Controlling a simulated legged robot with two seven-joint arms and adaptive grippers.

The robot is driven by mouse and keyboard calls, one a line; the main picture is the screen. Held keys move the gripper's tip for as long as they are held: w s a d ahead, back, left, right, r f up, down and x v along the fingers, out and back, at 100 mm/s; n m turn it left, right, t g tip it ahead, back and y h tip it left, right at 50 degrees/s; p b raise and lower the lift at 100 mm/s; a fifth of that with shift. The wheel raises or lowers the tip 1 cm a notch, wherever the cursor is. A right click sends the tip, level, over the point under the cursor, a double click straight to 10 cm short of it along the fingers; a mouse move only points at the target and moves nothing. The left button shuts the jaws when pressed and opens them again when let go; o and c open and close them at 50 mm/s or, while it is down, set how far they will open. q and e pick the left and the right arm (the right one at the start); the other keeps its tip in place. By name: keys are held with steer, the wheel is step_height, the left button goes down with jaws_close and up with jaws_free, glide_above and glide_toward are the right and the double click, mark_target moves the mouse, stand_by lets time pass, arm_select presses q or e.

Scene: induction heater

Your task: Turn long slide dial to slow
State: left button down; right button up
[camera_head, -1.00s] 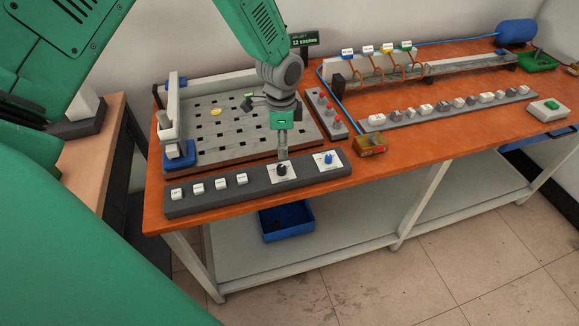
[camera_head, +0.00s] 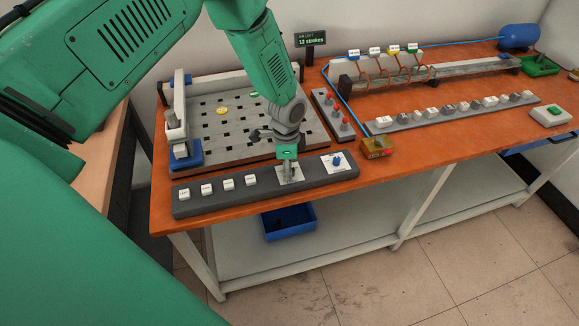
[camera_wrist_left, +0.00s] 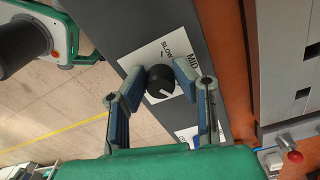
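The black dial (camera_wrist_left: 160,82) sits on a white plate on a grey control strip (camera_head: 205,205). In the left wrist view the words SLOW and MID show on the plate beside it, and a short pale mark shows on the dial. My left gripper (camera_head: 289,174) is over this plate and hides the dial in the head view. In the left wrist view the gripper (camera_wrist_left: 157,74) is open, with its fingertips on either side of the dial. Whether they touch it I cannot tell. My right gripper is not in view.
A blue dial (camera_head: 337,160) is to the right on the same strip, and several white buttons are to the left. A slotted plate (camera_head: 225,125) lies behind. A blue bin (camera_head: 288,220) is below.

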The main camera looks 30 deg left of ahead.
arm_select(q)
steer(key=shift+w+a, duration=0.1)
steer(key=shift+a, duration=0.75)
steer(key=shift+w+d+r, duration=0.15)
steer(key=shift+w+d, duration=0.05)
steer(key=shift+d, duration=0.5)
steer(key=shift+w+d+r, duration=0.15)
steer(key=shift+d, duration=0.55)
steer(key=shift+a, duration=0.1)
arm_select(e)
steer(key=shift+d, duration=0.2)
arm_select(q)
steer(key=shift+a, duration=0.15)
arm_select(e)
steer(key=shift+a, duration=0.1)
